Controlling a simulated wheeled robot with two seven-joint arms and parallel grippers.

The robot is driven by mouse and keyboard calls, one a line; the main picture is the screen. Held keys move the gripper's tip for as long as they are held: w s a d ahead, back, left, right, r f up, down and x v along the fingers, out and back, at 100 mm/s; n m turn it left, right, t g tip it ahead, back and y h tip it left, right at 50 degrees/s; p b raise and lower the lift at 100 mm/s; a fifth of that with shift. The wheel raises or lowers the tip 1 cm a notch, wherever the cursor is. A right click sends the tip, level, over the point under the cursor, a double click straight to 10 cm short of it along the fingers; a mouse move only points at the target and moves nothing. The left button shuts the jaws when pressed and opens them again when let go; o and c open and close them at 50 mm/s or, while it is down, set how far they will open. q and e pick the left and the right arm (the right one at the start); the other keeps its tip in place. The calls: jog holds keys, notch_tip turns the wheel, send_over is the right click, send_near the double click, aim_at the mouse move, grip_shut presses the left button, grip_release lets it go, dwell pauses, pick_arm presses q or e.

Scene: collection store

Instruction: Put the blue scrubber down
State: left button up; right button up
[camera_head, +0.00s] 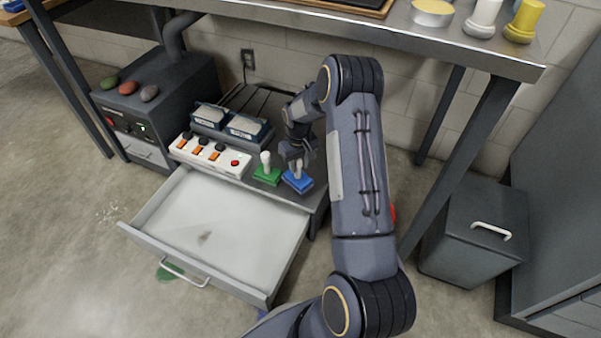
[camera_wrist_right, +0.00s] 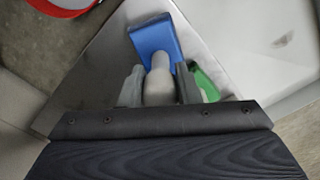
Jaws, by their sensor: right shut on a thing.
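The blue scrubber (camera_head: 298,182) has a blue base and a pale handle. It is at the front right corner of the low cabinet top (camera_head: 318,195), over or on it; I cannot tell whether its base touches. My right gripper (camera_head: 297,160) is shut on its handle from above. In the right wrist view the blue base (camera_wrist_right: 154,38) shows beyond the handle (camera_wrist_right: 160,84), which lies between the fingers (camera_wrist_right: 160,88). A green scrubber (camera_head: 267,175) with a white handle stands just left of it, partly hidden in the wrist view (camera_wrist_right: 206,84). My left gripper is not in view.
An open, nearly empty drawer (camera_head: 150,212) juts out below the cabinet top. A white switch strip (camera_head: 212,158) and two dial boxes (camera_head: 228,124) stand behind and left. A workbench (camera_head: 400,28) overhangs above. A dark bin (camera_head: 470,235) stands on the right.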

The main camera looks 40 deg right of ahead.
aim_at(301, 177)
jog(key=shift+d+f+b, duration=0.2)
jog(key=shift+f+b, duration=0.15)
jog(key=shift+f, duration=0.6)
jog(key=shift+d+f+b, duration=0.15)
jog(key=shift+f+b, duration=0.15)
jog(key=shift+f, duration=0.65)
jog(key=shift+f, duration=0.2)
jog(key=o, duration=0.9)
jog(key=shift+o, duration=0.2)
notch_tip(301, 177, up, 12)
jog(key=p, duration=0.4)
jog(key=shift+r, duration=0.25)
jog(key=shift+s, duration=0.1)
